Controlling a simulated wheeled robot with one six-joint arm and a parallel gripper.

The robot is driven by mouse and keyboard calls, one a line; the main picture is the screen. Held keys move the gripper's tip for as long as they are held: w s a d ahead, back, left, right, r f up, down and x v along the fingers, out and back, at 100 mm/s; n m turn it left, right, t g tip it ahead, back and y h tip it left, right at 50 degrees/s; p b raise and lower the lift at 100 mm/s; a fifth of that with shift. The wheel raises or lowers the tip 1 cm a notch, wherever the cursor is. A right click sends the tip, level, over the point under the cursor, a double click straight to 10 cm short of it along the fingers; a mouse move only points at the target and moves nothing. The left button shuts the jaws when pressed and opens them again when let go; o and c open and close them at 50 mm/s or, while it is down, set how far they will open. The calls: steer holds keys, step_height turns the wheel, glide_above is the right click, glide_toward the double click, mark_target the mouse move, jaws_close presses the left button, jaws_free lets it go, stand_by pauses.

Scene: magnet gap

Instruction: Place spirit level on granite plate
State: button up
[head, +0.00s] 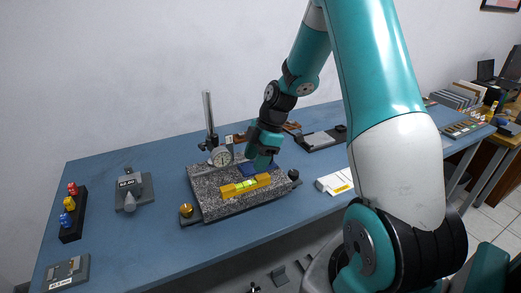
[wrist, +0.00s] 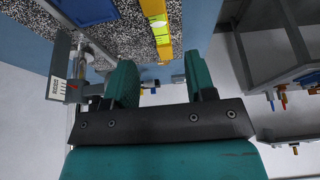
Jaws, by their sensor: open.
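A yellow spirit level (head: 246,186) with a bright green vial lies on the front part of the speckled granite plate (head: 207,183). It also shows near the top of the wrist view (wrist: 158,22), on the granite plate (wrist: 125,22). My gripper (head: 264,160) is above the plate, just behind the level in the head view. In the wrist view its two teal fingers (wrist: 161,88) are apart with nothing between them. The level is clear of the fingers there.
A dial gauge (head: 222,156) on an upright post stands at the plate's back. A blue pad (head: 247,170) lies on the plate behind the level. A brass knob (head: 186,210) is at the front left corner.

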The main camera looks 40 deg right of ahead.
steer(key=s+a+r+m, duration=0.3)
steer(key=s+a+r, duration=0.2)
steer(key=a+r, duration=0.75)
steer(key=s+a+r+m, duration=0.1)
steer(key=s+a+m, duration=0.1)
steer(key=s+a, duration=0.4)
steer(key=s+a+r+m+g, duration=0.1)
steer(key=s+a+m, duration=0.1)
steer(key=s+a, duration=0.4)
steer(key=s, duration=0.4)
steer(key=shift+s+a+r+m, duration=0.2)
steer(key=shift+a+r+m, duration=0.15)
steer(key=shift+r+m, duration=0.05)
